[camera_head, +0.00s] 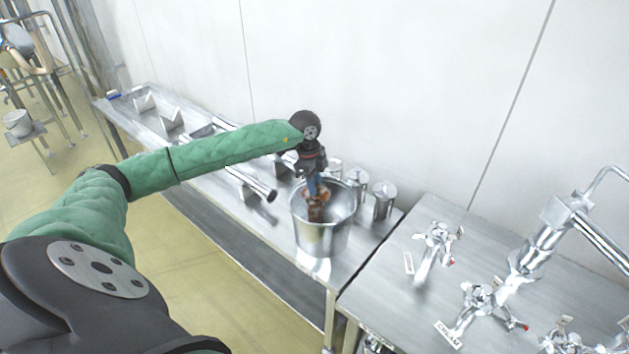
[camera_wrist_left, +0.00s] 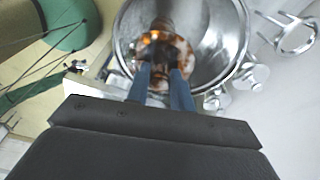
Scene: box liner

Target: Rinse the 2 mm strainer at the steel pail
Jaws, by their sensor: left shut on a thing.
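The steel pail (camera_head: 321,238) stands upright on the steel bench, near its right end. My left gripper (camera_head: 315,199) reaches down into the pail's mouth from above. Its blue fingers are shut on a brownish, coppery thing, which I take to be the strainer (camera_head: 317,210); its mesh size cannot be read. In the left wrist view the strainer (camera_wrist_left: 158,50) sits between the fingertips (camera_wrist_left: 160,72), inside the rim of the pail (camera_wrist_left: 236,60). Whether it touches the pail's wall or any liquid cannot be told. My right gripper does not show.
Several lidded steel canisters (camera_head: 383,200) stand close behind and right of the pail. A steel tube (camera_head: 252,184) lies left of it. A second table (camera_head: 400,295) on the right holds valve fittings (camera_head: 436,242). The wall is close behind the bench.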

